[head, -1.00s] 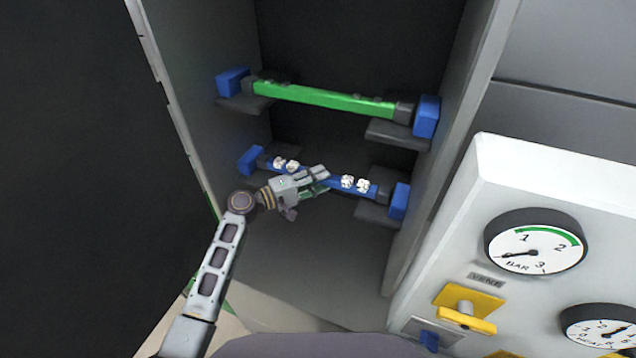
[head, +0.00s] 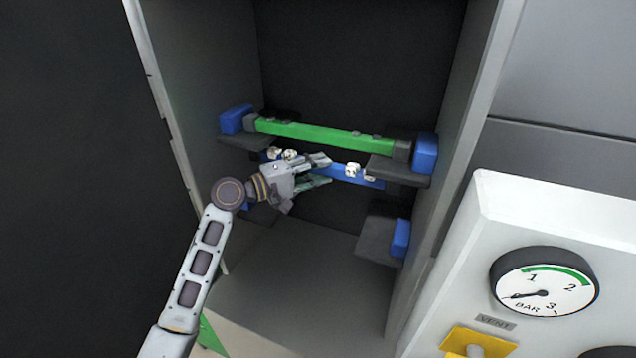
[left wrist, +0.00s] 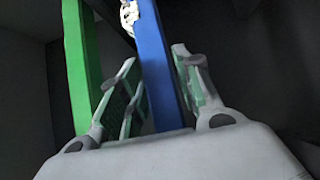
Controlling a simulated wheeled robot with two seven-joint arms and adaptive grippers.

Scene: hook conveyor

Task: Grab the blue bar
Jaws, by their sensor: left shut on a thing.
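The blue bar (head: 368,181) with white clips (head: 353,171) is up off its lower rests and hangs just below the green bar inside the cabinet. My left gripper (head: 322,171) is shut on the blue bar near its middle. In the left wrist view the blue bar (left wrist: 158,80) runs between the two fingers (left wrist: 157,72). The bar's right end is partly hidden behind the upper right ledge, and its left part is partly behind my gripper. My right gripper is not in view.
The green bar (head: 325,137) lies across the upper rests, close above the blue bar. The lower right ledge (head: 376,240) with its blue block (head: 401,238) is empty. Cabinet walls close in on both sides. A white panel with a gauge (head: 544,287) stands at right.

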